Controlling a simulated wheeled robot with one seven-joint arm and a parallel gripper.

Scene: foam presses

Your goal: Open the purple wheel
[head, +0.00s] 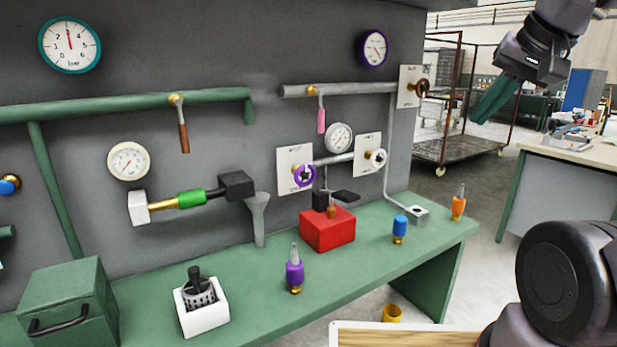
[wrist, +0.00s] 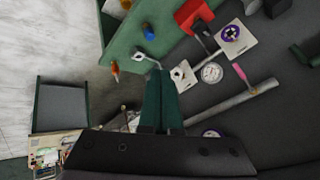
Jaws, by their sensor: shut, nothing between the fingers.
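Beside the wheel are a white handwheel (head: 377,157), a gauge (head: 339,137) and a pink lever (head: 321,119). Below stands a red block (head: 327,230) on the green bench (head: 365,268). A brown-red wheel (head: 421,88) sits near the panel's right edge. Open floor lies right of the bench.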

